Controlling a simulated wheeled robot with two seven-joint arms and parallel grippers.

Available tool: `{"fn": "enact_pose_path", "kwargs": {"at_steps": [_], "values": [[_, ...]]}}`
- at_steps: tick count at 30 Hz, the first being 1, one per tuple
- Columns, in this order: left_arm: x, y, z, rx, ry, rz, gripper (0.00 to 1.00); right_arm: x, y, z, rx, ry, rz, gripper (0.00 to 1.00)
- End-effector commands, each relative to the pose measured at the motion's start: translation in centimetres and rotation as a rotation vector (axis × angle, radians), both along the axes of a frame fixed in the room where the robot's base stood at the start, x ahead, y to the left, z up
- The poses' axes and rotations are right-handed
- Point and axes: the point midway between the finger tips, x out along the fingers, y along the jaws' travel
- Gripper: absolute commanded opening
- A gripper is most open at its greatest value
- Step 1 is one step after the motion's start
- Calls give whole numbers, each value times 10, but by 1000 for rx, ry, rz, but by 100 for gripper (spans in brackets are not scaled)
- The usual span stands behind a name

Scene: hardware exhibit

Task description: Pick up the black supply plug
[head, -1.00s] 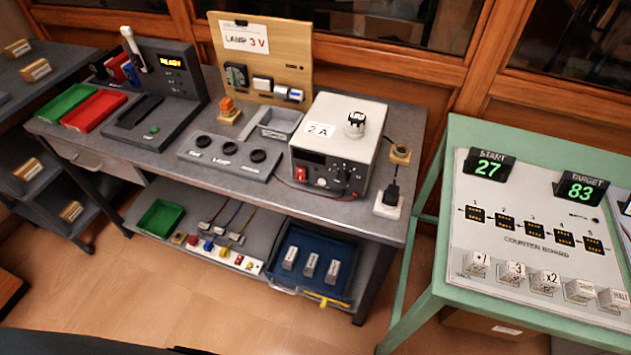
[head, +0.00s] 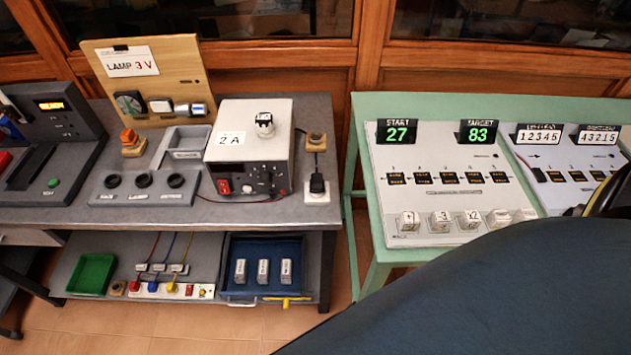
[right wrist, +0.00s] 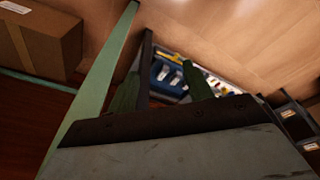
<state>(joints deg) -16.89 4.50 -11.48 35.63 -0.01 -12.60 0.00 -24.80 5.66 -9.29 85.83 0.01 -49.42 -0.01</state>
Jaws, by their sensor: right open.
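The black supply plug (head: 317,184) stands upright on a small white base (head: 323,196) at the right front end of the grey bench, just right of the supply box (head: 250,150). A dark cord runs up from it to a small tan block with a socket (head: 316,141) behind. My right gripper (right wrist: 163,88) is open and empty in the right wrist view, its fingers apart above the floor. It is away from the plug, which I cannot make out in that view. My left gripper is not in view.
The green-framed table (head: 357,240) with the counter board (head: 435,190) stands right of the bench, across a narrow gap. A blue tray (head: 226,285) with white blocks sits on the bench's lower shelf. A large dark blue shape hides the lower right of the head view.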

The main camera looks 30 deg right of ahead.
Motion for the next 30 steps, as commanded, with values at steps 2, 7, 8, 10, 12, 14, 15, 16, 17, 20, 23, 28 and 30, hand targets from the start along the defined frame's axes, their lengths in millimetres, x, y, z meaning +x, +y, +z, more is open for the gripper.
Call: {"fn": "enact_pose_path", "kwargs": {"at_steps": [2,7,8,10,12,14,15,16,17,20,23,28,30], "values": [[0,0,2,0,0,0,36,17,2,40,3,-25,-3,51],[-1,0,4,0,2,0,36,35,4,109,6,-54,-7,51],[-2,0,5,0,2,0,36,37,4,119,5,-58,-6,51],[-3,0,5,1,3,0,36,40,5,142,7,-68,-1,51],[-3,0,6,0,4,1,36,43,6,163,9,-78,12,51],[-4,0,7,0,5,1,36,46,7,181,10,-87,28,51],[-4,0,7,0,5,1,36,48,9,193,12,-93,46,51],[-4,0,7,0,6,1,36,50,10,202,13,-100,64,51],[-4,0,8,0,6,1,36,53,12,212,15,-106,87,51],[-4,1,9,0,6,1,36,67,25,246,21,-136,250,51],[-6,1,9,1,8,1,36,81,38,260,17,-151,436,51],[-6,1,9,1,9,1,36,107,54,270,-8,-168,750,51],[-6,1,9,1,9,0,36,119,59,273,-27,-172,891,51]]}}
